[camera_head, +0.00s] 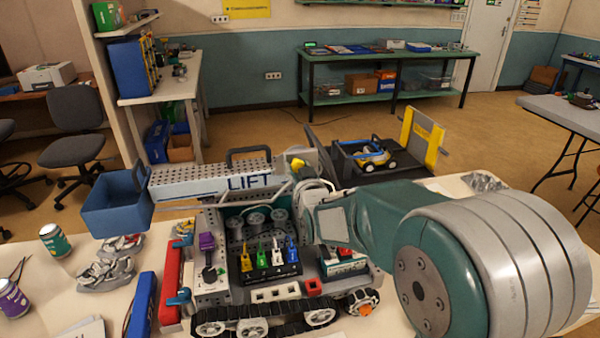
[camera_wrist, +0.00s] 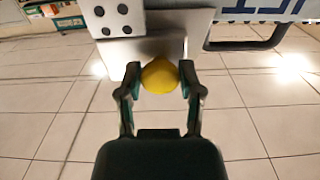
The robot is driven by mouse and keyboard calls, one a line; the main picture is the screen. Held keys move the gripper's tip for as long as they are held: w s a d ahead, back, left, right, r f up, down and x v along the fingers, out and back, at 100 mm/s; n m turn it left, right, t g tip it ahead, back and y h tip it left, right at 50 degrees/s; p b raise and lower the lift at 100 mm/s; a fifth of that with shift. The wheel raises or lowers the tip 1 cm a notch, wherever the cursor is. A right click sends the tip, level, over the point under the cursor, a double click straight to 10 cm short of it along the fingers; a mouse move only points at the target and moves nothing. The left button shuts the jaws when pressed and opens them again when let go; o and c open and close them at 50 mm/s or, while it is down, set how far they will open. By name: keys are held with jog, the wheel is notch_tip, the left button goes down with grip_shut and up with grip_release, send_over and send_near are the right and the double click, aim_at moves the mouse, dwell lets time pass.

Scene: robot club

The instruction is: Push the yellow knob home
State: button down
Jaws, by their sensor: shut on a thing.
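The yellow knob (camera_wrist: 160,75) sits between the two fingertips of my gripper (camera_wrist: 160,82) in the wrist view, with a fingertip against each side. My gripper is shut on it. A pale metal plate lies just behind the knob. In the head view the yellow knob (camera_head: 298,163) shows at the right end of the grey beam marked LIFT (camera_head: 220,182). My arm covers the area just below and right of it. How deep the knob sits is hidden.
A tracked machine (camera_head: 265,295) with coloured levers stands on the table below the beam. A blue bin (camera_head: 112,205) is at the beam's left end.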

jog(key=shift+r, duration=0.1)
jog(key=shift+c, duration=2.4)
grip_release()
jog(key=shift+o, duration=1.1)
jog(key=shift+w+a, duration=0.1)
jog(key=shift+a, duration=0.05)
jog(key=v, duration=1.2)
